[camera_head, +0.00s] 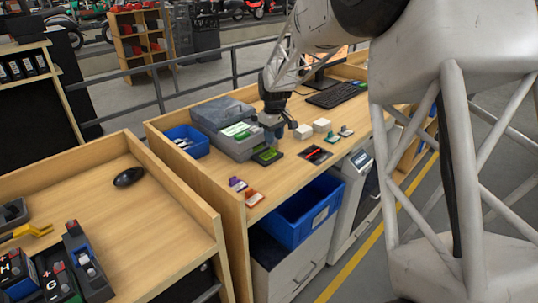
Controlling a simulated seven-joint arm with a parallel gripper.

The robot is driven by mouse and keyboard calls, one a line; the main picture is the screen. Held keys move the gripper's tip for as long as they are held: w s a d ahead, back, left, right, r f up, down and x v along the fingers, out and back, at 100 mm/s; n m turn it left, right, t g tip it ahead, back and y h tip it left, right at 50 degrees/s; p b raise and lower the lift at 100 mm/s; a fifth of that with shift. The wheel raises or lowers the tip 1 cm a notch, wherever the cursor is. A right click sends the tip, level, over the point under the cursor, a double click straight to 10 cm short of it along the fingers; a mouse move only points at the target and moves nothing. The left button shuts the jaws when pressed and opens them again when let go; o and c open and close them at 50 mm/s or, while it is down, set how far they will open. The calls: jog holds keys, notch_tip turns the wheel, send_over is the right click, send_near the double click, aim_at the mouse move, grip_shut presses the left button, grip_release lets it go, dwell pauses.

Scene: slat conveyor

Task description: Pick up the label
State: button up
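My gripper (278,133) hangs over the wooden desk, just above a dark device with a green face (267,155). The fingers are small and dark, so I cannot tell whether they are open or shut. No single thing is clearly the label. A white and green label-like patch (237,130) lies on the grey machine (234,145), left of my gripper. Small flat pieces lie on the desk: a purple and white one (237,183), an orange and white one (254,198), and a green and white one (333,138).
A blue bin (187,141) stands left of the machine. White blocks (302,132) and a black and red item (315,154) lie right of my gripper. A keyboard (337,95) is farther back. The desk's front-left surface is mostly clear; a blue drawer (304,212) sits below.

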aim_at(268, 153)
jog(key=shift+f, duration=2.4)
grip_shut()
